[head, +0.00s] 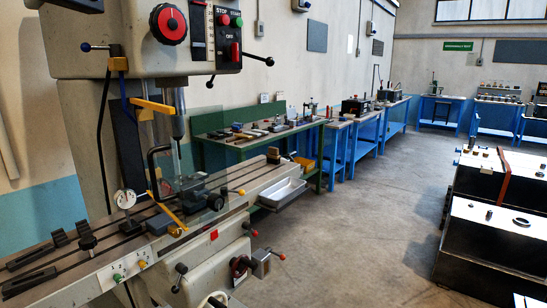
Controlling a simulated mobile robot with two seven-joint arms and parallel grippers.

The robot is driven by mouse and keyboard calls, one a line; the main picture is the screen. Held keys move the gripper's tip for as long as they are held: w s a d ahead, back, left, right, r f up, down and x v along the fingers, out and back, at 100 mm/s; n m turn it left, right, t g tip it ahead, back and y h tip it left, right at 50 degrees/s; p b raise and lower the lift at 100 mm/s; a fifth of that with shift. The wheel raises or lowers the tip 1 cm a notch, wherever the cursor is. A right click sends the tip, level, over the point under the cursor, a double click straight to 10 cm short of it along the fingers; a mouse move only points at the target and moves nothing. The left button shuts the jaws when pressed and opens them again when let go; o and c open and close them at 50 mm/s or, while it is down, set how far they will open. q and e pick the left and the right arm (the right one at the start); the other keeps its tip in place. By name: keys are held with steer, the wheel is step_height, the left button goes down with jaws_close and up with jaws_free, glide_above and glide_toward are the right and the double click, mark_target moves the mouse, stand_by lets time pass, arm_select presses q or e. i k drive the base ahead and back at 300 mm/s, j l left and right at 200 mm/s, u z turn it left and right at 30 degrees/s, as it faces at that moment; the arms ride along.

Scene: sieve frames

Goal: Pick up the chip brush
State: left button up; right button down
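I cannot make out a chip brush with certainty in the head view. A thin yellow strip (167,212) slants down at the front of the milling machine's table (105,248); I cannot tell whether it is a brush or part of the machine. It is close to a dark vise (200,192), partly behind a clear guard. A round white dial gauge (125,198) stands on the table left of it. Neither of my grippers is in view.
The milling machine's column and head (165,40) fill the left. A green bench (250,142) with small tools and blue benches (362,142) line the wall. The grey floor (350,220) between is clear.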

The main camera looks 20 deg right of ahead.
mark_target(272, 156)
steer(key=i+l+u, duration=0.1)
steer(key=l, duration=0.25)
steer(key=i+l+u, duration=0.1)
steer(key=i+l, duration=0.35)
steer(key=l, duration=0.3)
steer(key=i+l+u, duration=0.15)
steer(key=l, duration=0.2)
steer(key=i+l+u, duration=0.1)
steer(key=l, duration=0.3)
